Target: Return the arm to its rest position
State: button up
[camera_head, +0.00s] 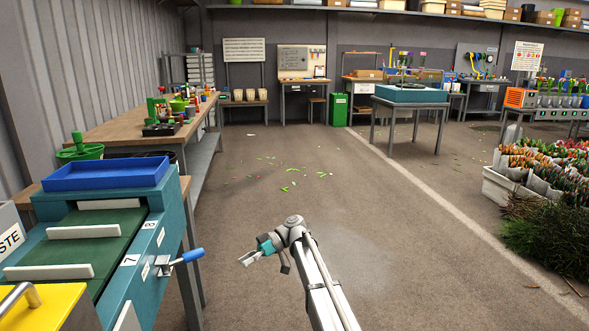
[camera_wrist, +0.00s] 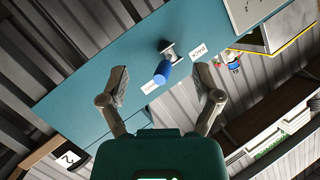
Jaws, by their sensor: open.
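My gripper (camera_head: 249,258) is at the end of my arm, low in the middle of the head view, over open floor. It points left, toward the teal machine (camera_head: 148,258), and is apart from it. In the wrist view my gripper (camera_wrist: 163,90) has its two fingers spread wide with nothing held between them. The machine's blue-handled lever (camera_head: 188,256) sticks out from its side toward my gripper. In the wrist view the blue handle (camera_wrist: 162,72) appears between and beyond the fingertips.
A blue tray (camera_head: 106,173) sits on the machine. A long workbench (camera_head: 140,135) stands behind it. A teal-topped table (camera_head: 410,95) stands farther back, and flower crates (camera_head: 497,188) stand at the right. The floor (camera_head: 330,185) around my arm is clear except for scattered leaves.

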jog(key=s+d+f+m+t+h+p, duration=0.1)
jog(key=s+d+f+m+t+h, duration=0.25)
jog(key=s+d+m, duration=0.55)
jog(key=s+d+f+m+t+h, duration=0.25)
jog(key=s+d+f+h, duration=0.2)
jog(key=d, duration=0.85)
jog(key=s+d+f+m+t+h+p, duration=0.15)
jog(key=s+d+f+m+h, duration=0.25)
jog(key=s+d+m, duration=0.5)
notch_tip(320, 180, up, 38)
jog(key=w+d+n+p, duration=0.2)
jog(key=p, duration=3.5)
jog(key=shift+w+t, duration=0.3)
jog(key=shift+t, duration=0.05)
jog(key=shift+f, duration=0.1)
jog(key=c, duration=0.3)
jog(key=shift+c, duration=0.2)
